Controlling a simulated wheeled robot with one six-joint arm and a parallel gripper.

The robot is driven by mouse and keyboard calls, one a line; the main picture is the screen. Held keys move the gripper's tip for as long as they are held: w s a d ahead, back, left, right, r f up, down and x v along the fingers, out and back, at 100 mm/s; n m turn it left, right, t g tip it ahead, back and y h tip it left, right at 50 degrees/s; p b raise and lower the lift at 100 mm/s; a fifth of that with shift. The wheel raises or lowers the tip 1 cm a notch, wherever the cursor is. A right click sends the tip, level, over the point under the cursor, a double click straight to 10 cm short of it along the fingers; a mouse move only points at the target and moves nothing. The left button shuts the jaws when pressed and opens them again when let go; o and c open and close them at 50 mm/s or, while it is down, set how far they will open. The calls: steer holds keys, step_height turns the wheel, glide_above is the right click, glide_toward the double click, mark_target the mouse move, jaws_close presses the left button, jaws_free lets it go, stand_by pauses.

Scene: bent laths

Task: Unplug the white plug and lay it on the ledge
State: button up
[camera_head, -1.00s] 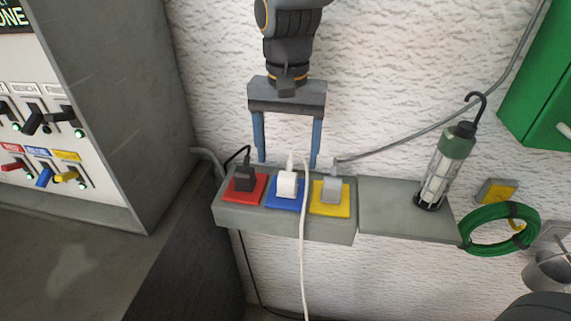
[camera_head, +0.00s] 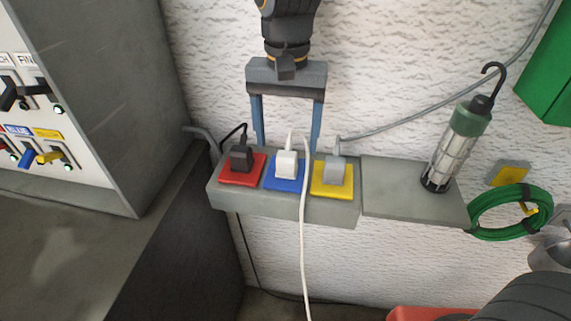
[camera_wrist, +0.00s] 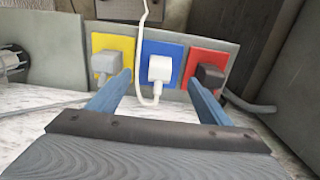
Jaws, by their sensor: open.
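The white plug (camera_head: 287,163) sits in the blue socket plate (camera_head: 270,181), the middle one on a grey socket block (camera_head: 290,206). Its white cord rises from the top and hangs down in front. It also shows in the wrist view (camera_wrist: 160,69). My gripper (camera_head: 287,143) is open, its two blue fingers apart, one on each side of the white plug and behind or above it, not visibly touching it. In the wrist view the fingertips (camera_wrist: 159,82) also straddle it. The flat grey ledge (camera_head: 400,206) adjoins the block on the right.
A black plug (camera_head: 241,158) in a red plate and a grey plug (camera_head: 334,171) in a yellow plate flank the white one closely. A caged lamp (camera_head: 455,150) stands at the ledge's right end. The ledge's left part is clear. A green cable coil (camera_head: 508,212) hangs right.

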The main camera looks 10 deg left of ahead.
mark_target(287, 153)
steer(key=shift+f+b, duration=1.3)
steer(key=shift+f, duration=1.8)
steer(key=shift+p, duration=0.75)
jaws_close()
steer(key=shift+r, duration=0.1)
steer(key=shift+r, duration=0.1)
steer(key=shift+r+p, duration=2.7)
steer(key=shift+r, duration=0.15)
